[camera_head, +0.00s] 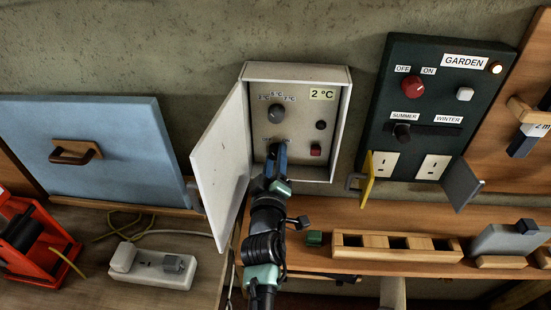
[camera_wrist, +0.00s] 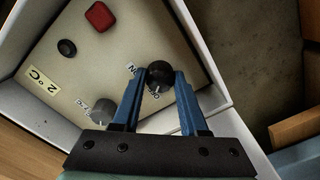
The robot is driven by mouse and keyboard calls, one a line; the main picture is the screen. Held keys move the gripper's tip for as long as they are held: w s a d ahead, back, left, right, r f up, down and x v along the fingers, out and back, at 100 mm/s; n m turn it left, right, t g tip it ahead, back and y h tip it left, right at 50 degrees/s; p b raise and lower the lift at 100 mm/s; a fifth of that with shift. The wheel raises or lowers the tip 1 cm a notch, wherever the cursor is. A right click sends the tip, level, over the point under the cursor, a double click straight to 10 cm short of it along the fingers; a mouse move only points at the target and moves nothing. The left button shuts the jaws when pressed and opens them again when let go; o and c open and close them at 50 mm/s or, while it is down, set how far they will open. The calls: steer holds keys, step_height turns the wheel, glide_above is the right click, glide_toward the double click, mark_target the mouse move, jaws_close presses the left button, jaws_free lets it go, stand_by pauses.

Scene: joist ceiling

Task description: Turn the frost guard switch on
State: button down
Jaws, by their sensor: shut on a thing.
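A white box (camera_head: 337,130) with its door (camera_head: 221,165) swung open to the left holds a panel marked 2 °C. Low on that panel, a black round knob (camera_wrist: 160,74) sits between the blue fingers of my gripper (camera_wrist: 161,82), which is shut on it. Small lettering lies on both sides of the knob, partly covered by the fingers. A pale mark shows on the knob's edge, but I cannot read its setting surely. In the head view my gripper (camera_head: 276,155) reaches into the box and hides the knob.
The panel also has a grey dial (camera_head: 277,113), a small black button (camera_head: 321,125) and a red button (camera_head: 315,150). A dark GARDEN panel (camera_head: 450,95) is at right. A wooden tray (camera_head: 350,253) lies on the shelf below. A power strip (camera_head: 150,268) lies lower left.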

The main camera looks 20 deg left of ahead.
steer(key=m+b, duration=0.2)
steer(key=m, duration=0.2)
steer(key=shift+f, duration=0.2)
steer(key=m+b, duration=0.2)
steer(key=m, duration=0.1)
steer(key=shift+m+b, duration=0.4)
steer(key=m+b, duration=0.2)
steer(key=m, duration=0.2)
steer(key=shift+r+m+b, duration=0.1)
steer(key=shift+m+b, duration=0.55)
steer(key=shift+m, duration=0.95)
steer(key=shift+c, duration=2.2)
jaws_free()
steer(key=shift+r, duration=0.1)
steer(key=shift+s, duration=0.1)
